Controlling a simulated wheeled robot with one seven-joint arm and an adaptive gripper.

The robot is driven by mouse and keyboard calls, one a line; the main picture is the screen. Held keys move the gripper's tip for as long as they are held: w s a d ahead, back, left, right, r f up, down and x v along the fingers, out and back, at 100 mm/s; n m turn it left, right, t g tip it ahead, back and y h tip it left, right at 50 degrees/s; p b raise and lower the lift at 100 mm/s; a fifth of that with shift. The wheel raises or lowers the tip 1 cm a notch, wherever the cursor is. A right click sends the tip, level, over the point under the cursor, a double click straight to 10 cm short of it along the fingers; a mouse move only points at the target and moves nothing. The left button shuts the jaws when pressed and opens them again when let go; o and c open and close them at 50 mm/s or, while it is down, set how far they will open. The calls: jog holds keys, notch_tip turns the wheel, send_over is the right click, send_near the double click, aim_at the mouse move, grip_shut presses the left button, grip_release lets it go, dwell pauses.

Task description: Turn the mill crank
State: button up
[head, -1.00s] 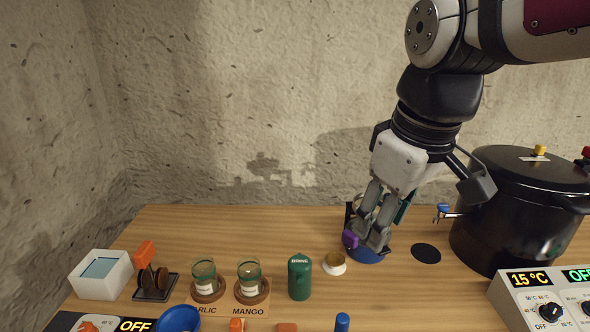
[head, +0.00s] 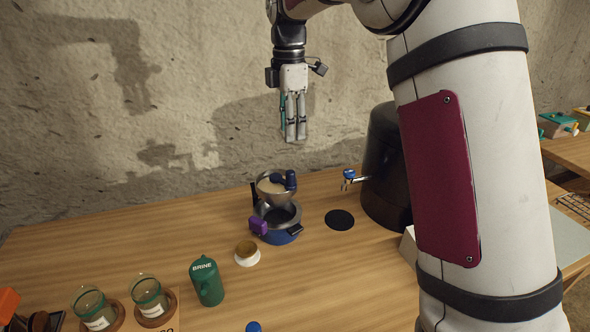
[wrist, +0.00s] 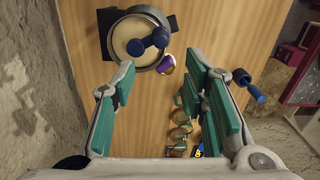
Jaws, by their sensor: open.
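The mill (head: 281,236) stands on the wooden table with a blue base, a grey bowl-like top and a purple part (head: 258,226) on its side. Its crank has a dark blue knob (head: 291,180) over the pale hopper opening (head: 268,188). In the wrist view the crank (wrist: 147,43) lies across the round opening. My gripper (head: 295,138) hangs above the mill, pointing down, touching nothing. In the wrist view its two green-padded fingers (wrist: 161,80) are spread with nothing between them. The mill's lower parts are partly hidden in the wrist view.
A black pot (head: 383,170) with a blue-handled tap (head: 349,174) stands to the right, partly hidden by my arm. A white cup (head: 247,254), a green brine canister (head: 207,281) and two glass jars (head: 150,294) stand in front left. A black disc (head: 339,220) lies beside the mill.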

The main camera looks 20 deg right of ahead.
aim_at(290, 171)
notch_tip(290, 171, down, 13)
jog(key=shift+s+f+p, duration=0.15)
jog(key=shift+f+p, duration=0.05)
jog(key=shift+p, duration=0.3)
grip_shut()
